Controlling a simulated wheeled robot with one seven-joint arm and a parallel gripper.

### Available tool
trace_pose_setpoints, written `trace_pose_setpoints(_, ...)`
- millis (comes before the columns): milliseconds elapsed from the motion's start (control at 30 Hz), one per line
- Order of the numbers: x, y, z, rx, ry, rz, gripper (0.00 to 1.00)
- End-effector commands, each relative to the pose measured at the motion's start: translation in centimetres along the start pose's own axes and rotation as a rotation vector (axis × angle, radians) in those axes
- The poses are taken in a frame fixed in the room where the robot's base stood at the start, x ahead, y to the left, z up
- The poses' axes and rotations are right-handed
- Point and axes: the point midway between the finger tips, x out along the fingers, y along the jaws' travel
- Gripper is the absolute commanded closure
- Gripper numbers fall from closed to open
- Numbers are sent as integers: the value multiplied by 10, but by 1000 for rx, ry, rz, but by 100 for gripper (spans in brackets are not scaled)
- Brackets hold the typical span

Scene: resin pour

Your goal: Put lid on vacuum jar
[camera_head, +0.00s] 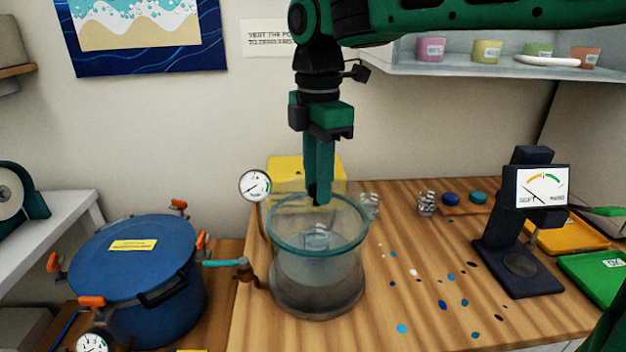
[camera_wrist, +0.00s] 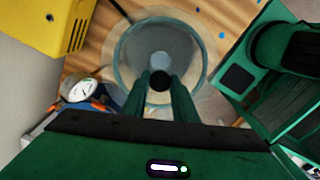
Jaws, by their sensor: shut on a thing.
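The vacuum jar (camera_head: 318,290) is a clear glass cylinder with a teal rim, standing upright on the wooden bench. A small clear cup (camera_head: 317,240) shows inside it. My gripper (camera_head: 318,196) points down over the back part of the jar's mouth. Its fingers are shut on a black knob, which shows between the fingertips in the wrist view (camera_wrist: 160,81). A faint see-through disc around the knob looks like the clear lid (camera_wrist: 215,100). The lid's edge is hard to tell from the jar's rim, and I cannot tell whether they touch.
A blue pressure pot (camera_head: 135,265) with orange clamps stands left of the jar. A gauge (camera_head: 255,185) and a yellow box (camera_head: 290,172) are close behind it.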

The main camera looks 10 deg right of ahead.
Motion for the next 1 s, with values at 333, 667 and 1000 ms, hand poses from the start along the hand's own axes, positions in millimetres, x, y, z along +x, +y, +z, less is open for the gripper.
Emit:
trace_pose_setpoints(333, 3, 0, 0, 0, 0, 2, 100)
trace_pose_setpoints(667, 11, 0, 0, 1, 0, 1, 100)
trace_pose_setpoints(1000, 11, 0, 0, 1, 0, 1, 56)
